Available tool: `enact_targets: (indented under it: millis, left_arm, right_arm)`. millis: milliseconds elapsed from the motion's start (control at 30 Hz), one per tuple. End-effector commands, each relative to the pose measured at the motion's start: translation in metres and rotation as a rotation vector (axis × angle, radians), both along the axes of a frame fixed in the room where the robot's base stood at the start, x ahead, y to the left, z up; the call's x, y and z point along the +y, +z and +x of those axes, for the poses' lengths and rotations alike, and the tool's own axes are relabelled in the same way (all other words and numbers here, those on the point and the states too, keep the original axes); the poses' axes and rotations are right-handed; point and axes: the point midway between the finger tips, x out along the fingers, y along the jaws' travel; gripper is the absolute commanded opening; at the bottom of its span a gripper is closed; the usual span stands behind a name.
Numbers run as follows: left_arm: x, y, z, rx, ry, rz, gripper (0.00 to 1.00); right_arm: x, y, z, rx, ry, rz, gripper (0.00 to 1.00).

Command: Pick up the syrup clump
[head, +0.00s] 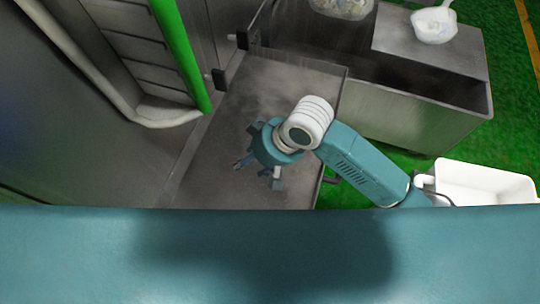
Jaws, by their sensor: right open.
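I cannot make out a syrup clump for certain in the head view. My right gripper (258,174) is over the grey metal tray (225,185), pointing down and left. Its fingers are spread and I see nothing between them. My own wrist hides part of the tray to the right of the fingers. How high the fingers are above the tray is hard to tell. My left gripper is not in view.
A metal wall with a green post (182,55) and a white pipe (92,75) borders the tray on the left. A steel trough (410,120) stands at the back right, with a white scoop-like vessel (434,26) on its ledge. A white bin (485,185) is at the right.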

Motion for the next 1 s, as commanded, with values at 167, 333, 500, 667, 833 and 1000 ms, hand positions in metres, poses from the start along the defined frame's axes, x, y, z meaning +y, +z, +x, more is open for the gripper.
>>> enact_targets:
  millis: [167, 333, 500, 667, 833, 1000]
  left_arm:
    - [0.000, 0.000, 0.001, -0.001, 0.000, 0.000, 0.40]
    - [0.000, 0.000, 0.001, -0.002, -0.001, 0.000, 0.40]
    - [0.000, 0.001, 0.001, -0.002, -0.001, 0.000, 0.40]
    - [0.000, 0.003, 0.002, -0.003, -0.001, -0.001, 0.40]
    - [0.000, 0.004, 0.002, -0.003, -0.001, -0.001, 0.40]
    - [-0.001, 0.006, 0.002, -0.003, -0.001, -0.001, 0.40]
  right_arm:
    - [-0.024, -0.010, 0.036, 0.072, -0.032, -0.143, 0.52]
    - [-0.056, -0.012, 0.063, 0.120, -0.117, -0.238, 0.52]
    - [-0.068, -0.016, 0.072, 0.137, -0.158, -0.270, 0.52]
    - [-0.064, -0.041, 0.072, 0.140, -0.157, -0.271, 0.52]
    - [-0.060, -0.062, 0.075, 0.137, -0.158, -0.269, 0.52]
    - [-0.058, -0.073, 0.076, 0.136, -0.156, -0.269, 0.52]
